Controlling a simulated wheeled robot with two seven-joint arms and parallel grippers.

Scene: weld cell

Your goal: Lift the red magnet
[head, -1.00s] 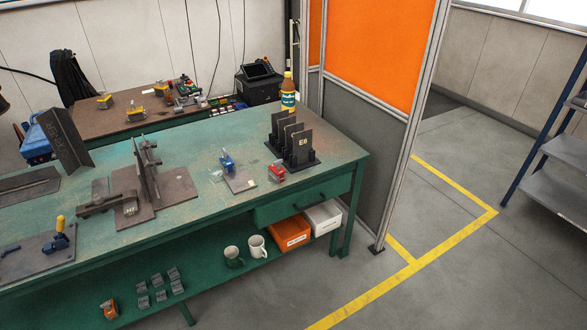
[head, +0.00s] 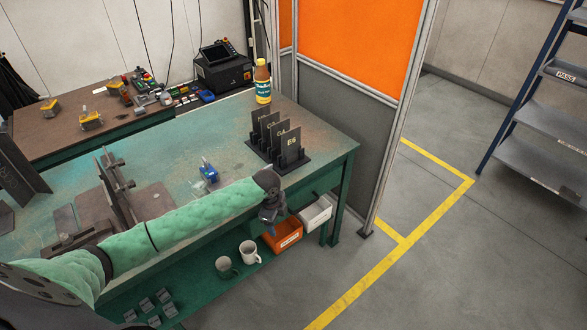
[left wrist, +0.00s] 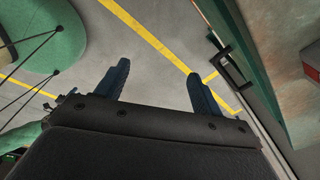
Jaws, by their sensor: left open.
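The red magnet is not visible in the head view; my left arm and gripper cover the front right part of the green bench (head: 190,145) where it stood. A small red patch (left wrist: 312,70) shows at the right edge of the left wrist view, over the bench top; I cannot tell whether it is the magnet. My left gripper (head: 268,222) hangs by the bench's front edge, near the drawer. In the left wrist view its two fingers (left wrist: 160,85) are apart, with only floor between them. My right gripper is not in view.
A rack of dark plates (head: 280,150) stands just behind the gripper. A blue clamp (head: 208,172) sits left of it on the bench. A bottle (head: 262,82) stands at the back. The drawer handle (left wrist: 232,62) juts out near the fingers. An orange bin (head: 284,234) sits below.

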